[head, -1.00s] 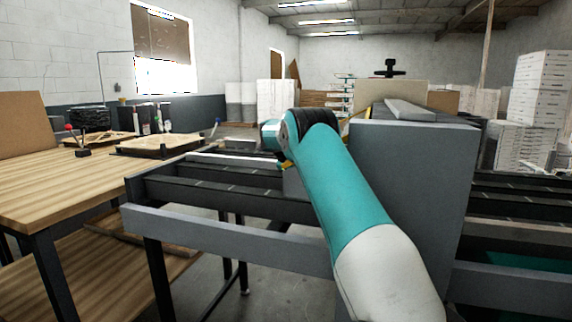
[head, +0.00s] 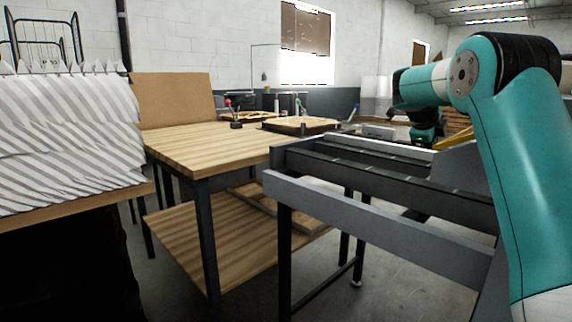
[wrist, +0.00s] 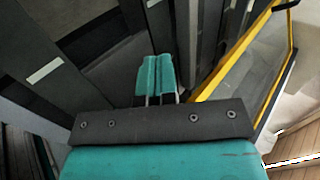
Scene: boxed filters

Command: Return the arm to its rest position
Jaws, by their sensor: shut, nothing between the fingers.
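My gripper (wrist: 157,80) shows in the wrist view with its two teal fingers together and nothing between them. It points over dark rails of the conveyor frame (wrist: 88,40), apart from any filter or box. In the head view my teal arm fills the right side, bent at the elbow, with its wrist end over the grey and black conveyor frame (head: 350,205). The fingertips are not clear in the head view.
A wooden workbench (head: 205,148) stands left of the conveyor, with a tray (head: 300,125) on top. A stack of striped pleated filters (head: 65,140) is at the far left. A yellow bar (wrist: 235,50) runs close beside my gripper. Bare floor shows between bench and conveyor.

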